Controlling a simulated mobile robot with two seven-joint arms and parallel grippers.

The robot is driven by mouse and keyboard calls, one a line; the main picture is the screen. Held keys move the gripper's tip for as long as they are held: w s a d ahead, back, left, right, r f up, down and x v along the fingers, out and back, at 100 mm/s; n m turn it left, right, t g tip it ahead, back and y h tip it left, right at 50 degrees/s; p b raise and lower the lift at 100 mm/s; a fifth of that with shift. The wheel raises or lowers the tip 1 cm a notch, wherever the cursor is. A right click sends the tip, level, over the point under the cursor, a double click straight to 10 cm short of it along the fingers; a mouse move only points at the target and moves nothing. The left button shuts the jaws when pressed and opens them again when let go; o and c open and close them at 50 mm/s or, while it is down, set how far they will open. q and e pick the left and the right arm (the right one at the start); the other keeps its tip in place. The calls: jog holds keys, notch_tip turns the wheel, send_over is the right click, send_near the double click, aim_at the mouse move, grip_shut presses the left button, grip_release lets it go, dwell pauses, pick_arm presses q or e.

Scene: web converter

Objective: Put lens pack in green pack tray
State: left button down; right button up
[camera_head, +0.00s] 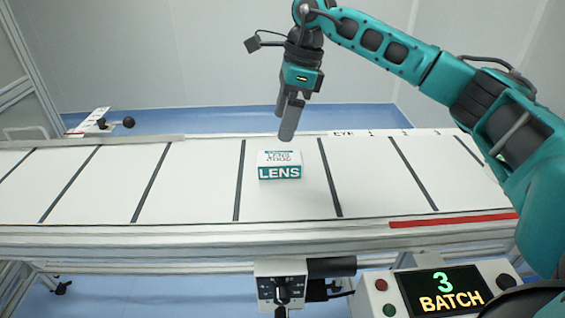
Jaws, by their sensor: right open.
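The lens pack (279,166) is a small white and teal box with "LENS" on its front. It sits upright on the white conveyor belt, between two dark cross strips. My right gripper (287,124) points down just above and behind the pack. It is open and empty, apart from the box, with its fingers seen nearly edge-on. The green pack tray is not in view. My left gripper is not in view.
The conveyor (190,195) runs across the view and is otherwise clear. A red strip (454,220) marks its front edge at right. A control box (283,285) and a panel reading "3 BATCH" (440,291) stand in front.

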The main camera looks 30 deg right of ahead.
jog(key=a, duration=0.1)
jog(key=g+h+b, duration=0.1)
jog(key=h+b, duration=0.2)
send_over(279, 156)
jog(key=f, duration=0.5)
jog(key=shift+a, duration=0.25)
jog(key=shift+d+f+b, duration=0.15)
jog(key=shift+f+b, duration=0.1)
jog(key=shift+f, duration=1.2)
jog(key=shift+d+f+b, duration=0.15)
jog(key=shift+f+b, duration=0.1)
jog(key=shift+f, duration=1.15)
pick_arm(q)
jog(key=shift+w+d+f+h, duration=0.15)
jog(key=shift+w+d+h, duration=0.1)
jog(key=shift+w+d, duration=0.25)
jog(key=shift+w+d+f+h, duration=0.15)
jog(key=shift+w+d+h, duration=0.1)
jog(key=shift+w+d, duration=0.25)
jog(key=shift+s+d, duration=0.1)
pick_arm(e)
jog(key=shift+c, duration=0.3)
jog(key=c, duration=1.1)
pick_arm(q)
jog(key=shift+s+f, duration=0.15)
pick_arm(e)
jog(key=shift+r, duration=0.15)
jog(key=shift+c, duration=0.4)
